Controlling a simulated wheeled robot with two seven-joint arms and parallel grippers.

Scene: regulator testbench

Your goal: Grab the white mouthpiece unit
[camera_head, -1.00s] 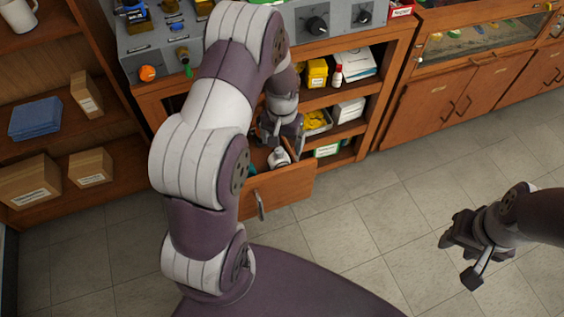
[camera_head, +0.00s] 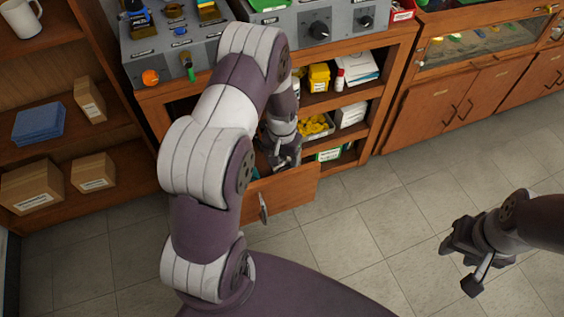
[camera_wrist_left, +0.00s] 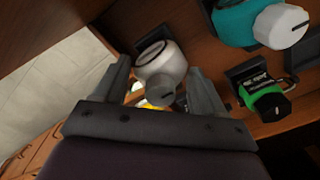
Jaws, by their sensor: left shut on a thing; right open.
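The white mouthpiece unit (camera_wrist_left: 160,68) is between the fingers of my left gripper (camera_wrist_left: 160,90) in the left wrist view. It is a rounded white piece with a grey end, beside a dark holder. My left gripper (camera_head: 284,160) is shut on it, inside the open drawer (camera_head: 285,194) in the head view. The arm and gripper hide most of the drawer's inside there, and I cannot make out the unit. My right gripper (camera_head: 468,268) is open and empty over the floor at the right.
A teal and white unit (camera_wrist_left: 262,24) and a green and black piece (camera_wrist_left: 265,101) lie close to the left gripper in the drawer. The cabinet shelves (camera_head: 345,95) rise behind it. The tiled floor (camera_head: 370,230) is clear.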

